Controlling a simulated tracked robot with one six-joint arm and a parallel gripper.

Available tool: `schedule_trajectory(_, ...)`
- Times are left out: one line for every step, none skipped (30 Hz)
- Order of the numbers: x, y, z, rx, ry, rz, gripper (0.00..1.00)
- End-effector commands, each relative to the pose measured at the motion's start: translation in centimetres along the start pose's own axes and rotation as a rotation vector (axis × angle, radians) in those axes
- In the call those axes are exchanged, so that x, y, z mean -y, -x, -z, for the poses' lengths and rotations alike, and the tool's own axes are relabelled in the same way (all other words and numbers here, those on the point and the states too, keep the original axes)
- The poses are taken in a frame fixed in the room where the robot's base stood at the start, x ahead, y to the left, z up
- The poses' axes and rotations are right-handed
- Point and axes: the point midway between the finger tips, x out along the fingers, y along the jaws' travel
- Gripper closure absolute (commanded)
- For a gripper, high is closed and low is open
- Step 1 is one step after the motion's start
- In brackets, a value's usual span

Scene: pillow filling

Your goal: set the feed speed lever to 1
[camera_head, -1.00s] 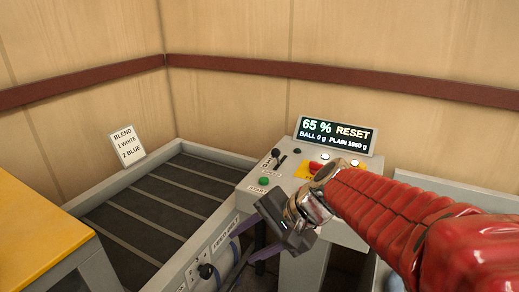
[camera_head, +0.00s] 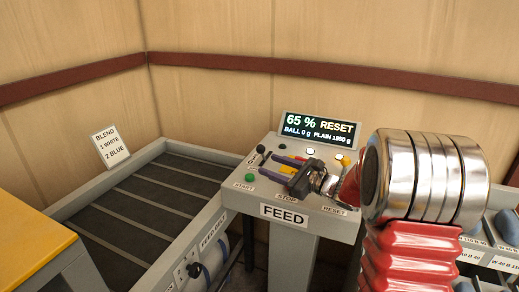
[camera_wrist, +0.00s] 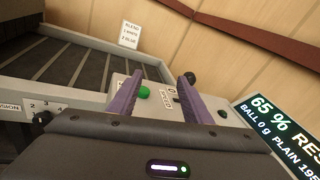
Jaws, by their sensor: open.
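The feed control panel (camera_head: 321,227) carries a lever with a black knob (camera_head: 261,149) at its far left, beside a short slot; the knob also shows in the wrist view (camera_wrist: 190,77). The scale marks by the slot are too small to read, so I cannot tell its setting. My gripper (camera_head: 268,165) is open and empty over the panel, its purple fingers pointing left toward the lever. In the wrist view, the knob is just beyond the tip of the right finger of my gripper (camera_wrist: 160,78), apparently not between the fingers. The green START button (camera_wrist: 143,92) shows between the fingers.
A display (camera_head: 319,129) reading 65 % RESET stands behind the panel. The yellow plate (camera_head: 296,162) around STOP is partly hidden by my gripper. A slatted conveyor (camera_head: 150,200) lies left, with a BLEND sign (camera_head: 110,146) behind it. Labelled bins (camera_head: 500,262) stand right.

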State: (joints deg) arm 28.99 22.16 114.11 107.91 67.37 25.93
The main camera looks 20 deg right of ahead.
Motion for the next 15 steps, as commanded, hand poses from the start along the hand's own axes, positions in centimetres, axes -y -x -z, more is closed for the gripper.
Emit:
schedule_trajectory(1.7,0.3,1.2,0.012,-0.044,0.045,0.55)
schedule_trajectory(2.5,0.4,1.6,0.020,-0.066,0.069,0.55)
schedule_trajectory(3.5,0.6,2.1,0.029,-0.093,0.097,0.55)
schedule_trajectory(4.1,0.8,2.4,0.036,-0.108,0.114,0.55)
schedule_trajectory(4.6,0.9,2.7,0.041,-0.120,0.128,0.55)
schedule_trajectory(5.1,1.0,2.9,0.047,-0.132,0.143,0.55)
schedule_trajectory(5.4,1.0,3.0,0.050,-0.138,0.150,0.55)
schedule_trajectory(5.5,1.1,3.1,0.052,-0.142,0.154,0.55)
schedule_trajectory(5.6,1.1,3.1,0.053,-0.144,0.157,0.55)
schedule_trajectory(5.7,1.1,3.1,0.054,-0.145,0.158,0.55)
schedule_trajectory(5.6,1.1,3.1,0.054,-0.145,0.158,0.55)
schedule_trajectory(5.6,1.1,3.1,0.054,-0.144,0.158,0.55)
schedule_trajectory(5.6,1.1,3.1,0.053,-0.144,0.157,0.55)
schedule_trajectory(5.6,1.1,3.1,0.053,-0.144,0.157,0.55)
schedule_trajectory(5.6,1.1,3.1,0.053,-0.144,0.157,0.55)
